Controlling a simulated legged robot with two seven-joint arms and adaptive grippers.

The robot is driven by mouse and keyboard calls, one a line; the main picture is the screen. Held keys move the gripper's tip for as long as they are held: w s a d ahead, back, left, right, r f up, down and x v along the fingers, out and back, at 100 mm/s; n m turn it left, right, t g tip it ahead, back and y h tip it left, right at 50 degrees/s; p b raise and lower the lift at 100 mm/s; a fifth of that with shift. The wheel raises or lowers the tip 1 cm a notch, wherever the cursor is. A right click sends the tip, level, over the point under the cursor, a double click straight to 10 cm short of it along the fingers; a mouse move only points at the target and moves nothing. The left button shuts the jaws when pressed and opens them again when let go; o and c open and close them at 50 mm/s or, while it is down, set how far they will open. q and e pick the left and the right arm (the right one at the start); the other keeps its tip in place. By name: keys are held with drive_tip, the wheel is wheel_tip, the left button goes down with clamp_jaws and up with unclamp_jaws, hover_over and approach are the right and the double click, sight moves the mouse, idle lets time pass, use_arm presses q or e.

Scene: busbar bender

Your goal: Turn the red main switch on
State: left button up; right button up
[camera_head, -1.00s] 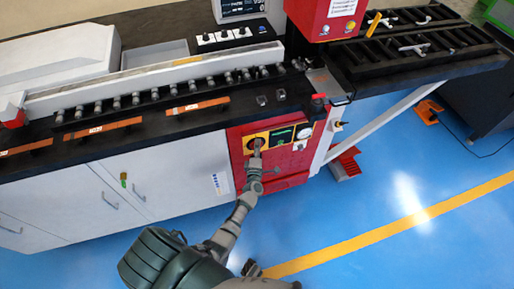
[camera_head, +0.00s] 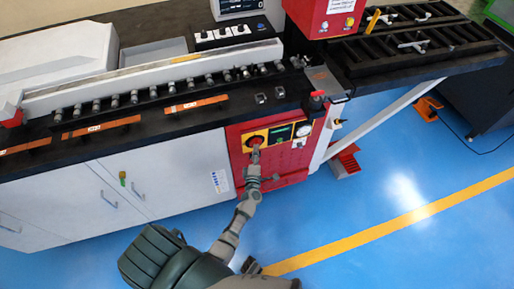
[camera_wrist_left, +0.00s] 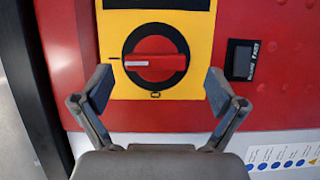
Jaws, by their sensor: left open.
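The red main switch (camera_wrist_left: 155,61) is a round rotary knob in a black ring on a yellow plate (camera_wrist_left: 190,88). Its grip bar lies horizontal in the left wrist view, with a white mark at its left end, beside a short dash on the plate. A small O-like mark sits below the knob. My left gripper (camera_wrist_left: 153,88) is open, with one finger on each side of the knob's lower part and apart from it. In the head view the left gripper (camera_head: 256,153) is just below the red switch (camera_head: 254,141). My right gripper is not in view.
The switch is on the red cabinet front (camera_head: 280,161). A dark rocker-like part (camera_wrist_left: 242,60) is right of the plate. A green display (camera_head: 280,135) and a white round gauge (camera_head: 303,130) are right of the switch. Blue floor in front is clear.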

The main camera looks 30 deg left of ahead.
use_arm(q)
drive_tip(key=v, duration=0.8)
drive_tip(key=shift+f, duration=0.15)
drive_tip(key=s+d+f+m+g+h, duration=0.3)
drive_tip(key=s+d+f+m+h, duration=0.25)
drive_tip(key=f+m, duration=0.35)
drive_tip(key=s+d+f+m+g+h, duration=0.3)
drive_tip(key=s+d+f+m+h, duration=0.25)
drive_tip(key=d+f+m, duration=0.35)
drive_tip(key=s+a+f+m+g+y, duration=0.1)
drive_tip(key=s+a+f+m+g, duration=0.1)
drive_tip(key=s, duration=0.8)
drive_tip(key=s+a+f+m+g+y, duration=0.1)
drive_tip(key=s+a+f+m+g, duration=0.2)
drive_tip(key=s+f+m+g, duration=0.2)
drive_tip(key=s+f+g, duration=0.1)
drive_tip(key=s+f, duration=0.2)
drive_tip(key=s, duration=0.2)
drive_tip(key=shift+f+y, duration=0.15)
drive_tip(key=shift+y, duration=0.25)
